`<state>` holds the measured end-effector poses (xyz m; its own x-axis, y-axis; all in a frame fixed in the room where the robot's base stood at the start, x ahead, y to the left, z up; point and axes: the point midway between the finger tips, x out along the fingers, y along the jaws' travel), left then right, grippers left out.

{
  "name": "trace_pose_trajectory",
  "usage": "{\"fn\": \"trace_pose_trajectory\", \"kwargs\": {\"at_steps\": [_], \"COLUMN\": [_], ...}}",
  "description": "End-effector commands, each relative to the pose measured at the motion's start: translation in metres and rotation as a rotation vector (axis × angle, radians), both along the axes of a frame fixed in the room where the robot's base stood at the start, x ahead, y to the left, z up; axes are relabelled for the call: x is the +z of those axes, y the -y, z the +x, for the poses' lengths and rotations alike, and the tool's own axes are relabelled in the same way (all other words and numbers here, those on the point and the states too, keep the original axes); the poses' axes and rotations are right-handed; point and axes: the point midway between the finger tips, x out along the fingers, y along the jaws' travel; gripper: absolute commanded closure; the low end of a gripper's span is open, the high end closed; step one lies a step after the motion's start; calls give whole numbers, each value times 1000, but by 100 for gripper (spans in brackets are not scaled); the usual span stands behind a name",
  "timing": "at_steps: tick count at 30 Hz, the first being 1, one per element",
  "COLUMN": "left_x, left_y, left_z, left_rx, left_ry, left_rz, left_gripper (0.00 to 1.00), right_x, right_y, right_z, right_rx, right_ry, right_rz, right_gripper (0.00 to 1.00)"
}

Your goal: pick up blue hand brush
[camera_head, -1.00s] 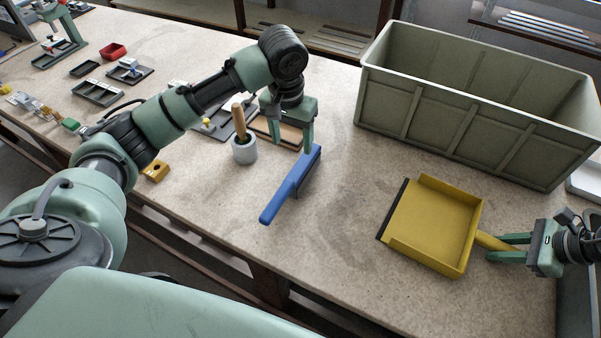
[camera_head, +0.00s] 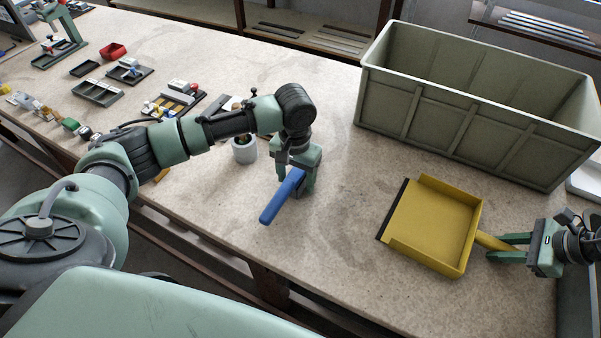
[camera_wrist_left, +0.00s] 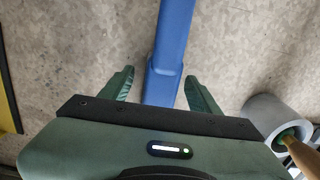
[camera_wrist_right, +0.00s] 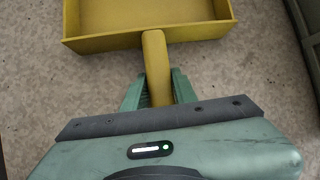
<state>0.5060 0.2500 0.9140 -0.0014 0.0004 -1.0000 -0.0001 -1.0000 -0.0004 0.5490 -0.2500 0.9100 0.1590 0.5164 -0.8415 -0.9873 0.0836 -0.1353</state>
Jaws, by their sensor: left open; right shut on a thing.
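The blue hand brush (camera_head: 281,198) lies on the worktable, its handle pointing to the front left in the head view. My left gripper (camera_head: 296,187) is right over the brush's far part and hides it there. In the left wrist view the brush (camera_wrist_left: 170,50) runs between the two open fingers (camera_wrist_left: 160,90), with a gap on each side. My right gripper (camera_head: 492,250) is shut on the handle of the yellow dustpan (camera_head: 435,222). In the right wrist view the handle (camera_wrist_right: 156,65) sits between the fingers (camera_wrist_right: 160,88).
A large grey-green crate (camera_head: 480,125) stands at the back right. A grey cup (camera_head: 244,150) with a wooden-handled tool stands close left of my left gripper. Trays and small parts (camera_head: 98,92) lie at the far left. The table between brush and dustpan is clear.

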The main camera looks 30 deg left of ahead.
Motion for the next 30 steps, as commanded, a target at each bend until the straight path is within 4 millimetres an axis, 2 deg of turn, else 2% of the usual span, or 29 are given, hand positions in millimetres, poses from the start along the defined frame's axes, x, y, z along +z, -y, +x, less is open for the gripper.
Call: {"fn": "trace_pose_trajectory", "kwargs": {"at_steps": [3,10,15,17,26,30], "left_x": [-9,-11,-11,-10,-8,7], "left_y": [0,0,0,0,0,0], "left_z": [0,0,0,0,1,2], "left_rx": [0,0,0,0,1,1], "left_ry": [0,1,1,1,3,5], "left_rz": [0,0,0,0,-1,-1], "left_gripper": [38,38,85,100,100,100], "right_x": [0,0,0,0,0,0], "right_y": [0,0,0,0,0,0], "right_z": [0,0,0,0,0,0], "right_rx": [1,1,1,1,0,0], "right_ry": [1,1,1,0,1,1], "right_rz": [0,0,0,-1,-1,-1], "right_gripper": [100,100,100,100,100,100]}}
